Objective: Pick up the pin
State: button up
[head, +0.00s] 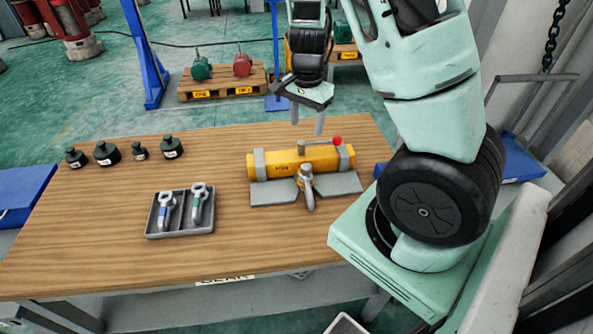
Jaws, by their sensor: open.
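A grey pin (319,143) with a red knob at its right end lies along the top of a yellow cylindrical hoist body (284,168) on the wooden table. I take this rod for the pin. A grey hook or shackle (307,185) hangs at the front of the body. Nothing shows between the fingers. How far above the pin they are is hard to tell.
A grey tray (181,233) with two shackles stands at the front left. Several black weights (106,153) stand at the table's left back. Grey plates (272,191) lie under the yellow body. The table front between tray and body is clear.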

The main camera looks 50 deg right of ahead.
send_over(306, 166)
notch_tip(306, 166, down, 11)
jog(key=shift+w+r+b, duration=0.1)
jog(key=shift+r+b, duration=0.1)
jog(key=shift+b, duration=0.15)
jog(key=shift+f, duration=2.7)
grip_shut()
